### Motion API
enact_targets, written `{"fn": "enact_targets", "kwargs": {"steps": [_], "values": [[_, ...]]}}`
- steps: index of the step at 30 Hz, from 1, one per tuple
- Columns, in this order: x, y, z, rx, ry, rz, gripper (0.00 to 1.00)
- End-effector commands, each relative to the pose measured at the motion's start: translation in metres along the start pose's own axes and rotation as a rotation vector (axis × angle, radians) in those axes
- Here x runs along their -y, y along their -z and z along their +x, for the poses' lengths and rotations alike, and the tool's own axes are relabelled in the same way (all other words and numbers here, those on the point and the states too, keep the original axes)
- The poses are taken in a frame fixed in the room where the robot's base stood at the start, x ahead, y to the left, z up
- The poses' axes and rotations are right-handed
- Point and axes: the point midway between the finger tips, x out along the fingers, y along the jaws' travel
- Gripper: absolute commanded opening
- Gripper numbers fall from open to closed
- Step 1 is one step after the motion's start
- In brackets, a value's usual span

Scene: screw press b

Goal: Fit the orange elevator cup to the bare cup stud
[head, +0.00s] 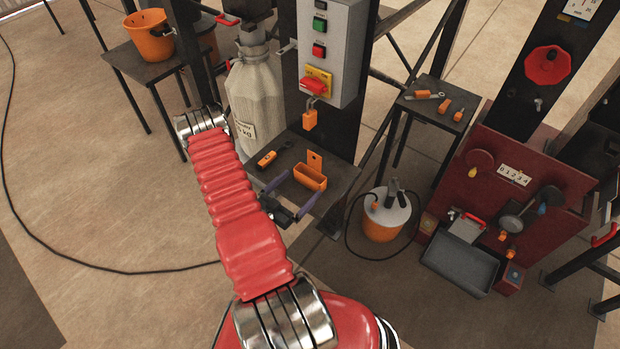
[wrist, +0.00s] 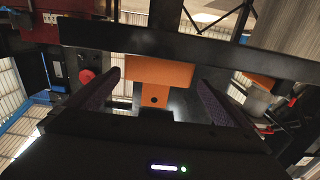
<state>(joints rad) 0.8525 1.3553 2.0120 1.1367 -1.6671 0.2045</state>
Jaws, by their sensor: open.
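The orange elevator cup (head: 311,178), a small open box with an upright back tab, sits on a small dark shelf (head: 337,186). My gripper (head: 293,193) is open and empty at the shelf's front edge, its two purple-grey fingers spread toward the cup. In the wrist view the cup (wrist: 160,72) shows between the open fingers (wrist: 160,79), with its holed tab below the box. The cup appears beyond the fingertips, without visible contact. I cannot identify the bare cup stud with certainty in either view.
An orange-handled tool (head: 267,158) lies left of the cup. A white sack (head: 256,100) and a control box (head: 331,50) stand behind. An orange-and-white bucket (head: 386,217) stands right of the shelf, near a dark red machine (head: 493,185). Open floor lies left.

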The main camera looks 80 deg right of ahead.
Motion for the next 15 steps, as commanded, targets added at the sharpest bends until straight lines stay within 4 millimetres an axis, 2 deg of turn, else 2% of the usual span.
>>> {"fn": "enact_targets", "kwargs": {"steps": [4, 15], "values": [[-0.0006, 0.0002, 0.0097, 0.000, -0.001, 0.001, 1.00], [-0.0003, 0.0001, 0.0115, 0.000, 0.000, 0.000, 1.00]]}}
